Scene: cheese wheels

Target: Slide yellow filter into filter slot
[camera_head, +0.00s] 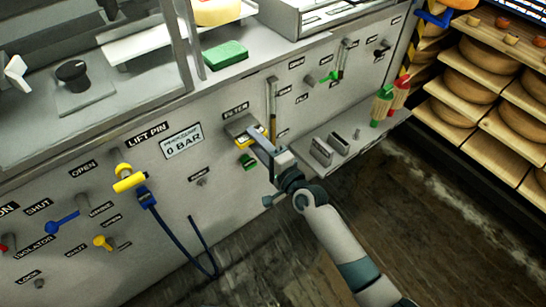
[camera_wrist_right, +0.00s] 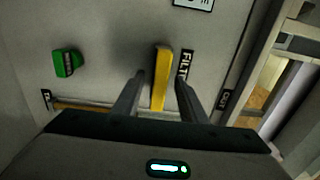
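The yellow filter (camera_wrist_right: 162,78) shows in the right wrist view as an upright yellow bar at the panel, beside the FILTER label. In the head view a small part of the yellow filter (camera_head: 243,142) shows below the FILTER sign, by the grey slot housing (camera_head: 238,125). My right gripper (camera_head: 256,136) is at the panel there. In the wrist view the fingers of my right gripper (camera_wrist_right: 159,82) stand apart on both sides of the filter, with a visible gap on the left. How deep the filter sits in the slot is hidden. My left gripper is out of view.
A green block (camera_head: 248,160) sits on the panel just below; it also shows in the wrist view (camera_wrist_right: 68,63). A shelf (camera_head: 335,145) with grey holders juts out to the right. A blue hose (camera_head: 178,238) hangs at the left. Cheese racks (camera_head: 490,115) stand at the right.

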